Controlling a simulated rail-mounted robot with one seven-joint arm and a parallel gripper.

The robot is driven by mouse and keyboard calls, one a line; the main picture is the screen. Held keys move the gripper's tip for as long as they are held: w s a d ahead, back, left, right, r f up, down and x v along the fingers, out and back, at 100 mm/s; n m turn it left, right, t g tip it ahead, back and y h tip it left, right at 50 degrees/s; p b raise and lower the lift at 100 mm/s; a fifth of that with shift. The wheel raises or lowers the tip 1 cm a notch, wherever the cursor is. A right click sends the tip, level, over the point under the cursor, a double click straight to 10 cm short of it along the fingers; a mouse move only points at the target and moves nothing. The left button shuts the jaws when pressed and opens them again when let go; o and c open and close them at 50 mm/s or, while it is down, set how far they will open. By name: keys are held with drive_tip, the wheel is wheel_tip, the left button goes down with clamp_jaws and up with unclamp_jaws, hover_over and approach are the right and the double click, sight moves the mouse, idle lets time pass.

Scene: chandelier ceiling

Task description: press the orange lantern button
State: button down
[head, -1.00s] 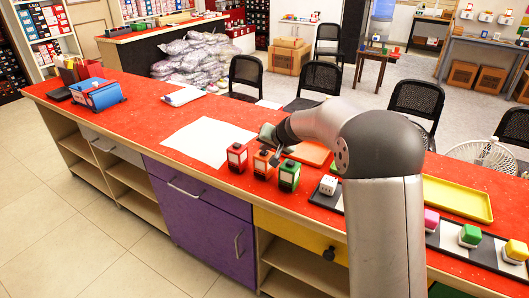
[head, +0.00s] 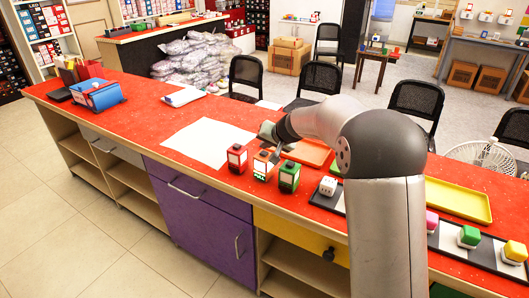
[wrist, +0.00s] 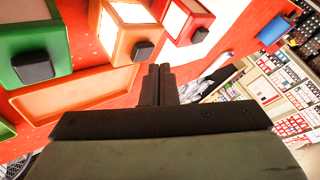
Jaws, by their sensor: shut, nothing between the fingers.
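The orange lantern (head: 260,166) stands on the red counter (head: 150,107) between the red lantern (head: 237,159) and the green lantern (head: 289,177). In the wrist view, the orange lantern (wrist: 108,36) has a dark button (wrist: 143,51) on its side. My gripper (head: 276,157) is shut and empty, behind and just right of the orange lantern's top in the head view. In the wrist view its fingertips (wrist: 160,68) appear just below and right of that button. I cannot tell whether they touch it.
The red lantern (wrist: 186,20) and green lantern (wrist: 36,42) stand close on either side, each with a dark button. An orange tray (head: 309,152) lies behind the lanterns. A white sheet (head: 205,141) lies to the left. A white die (head: 328,186) stands to the right.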

sight(266, 154)
wheel_tip(266, 154, up, 6)
drive_tip(key=p, duration=0.3)
idle(0.6)
drive_tip(key=s+d+f+g+h, duration=0.1)
drive_tip(key=s+d, duration=0.5)
drive_tip(key=s, duration=0.8)
drive_tip(key=s+d+f+n+g+h, duration=0.1)
drive_tip(key=s+d, duration=0.5)
drive_tip(key=s, duration=0.9)
drive_tip(key=s+d+f+g+h, duration=0.3)
drive_tip(key=s+d, duration=0.4)
drive_tip(key=s, duration=0.8)
drive_tip(key=shift+s+n+g+h, duration=0.25)
drive_tip(key=shift+n+g+h, duration=0.05)
drive_tip(key=shift+g, duration=0.6)
drive_tip(key=shift+a+p, duration=0.1)
drive_tip(key=shift+p, duration=0.25)
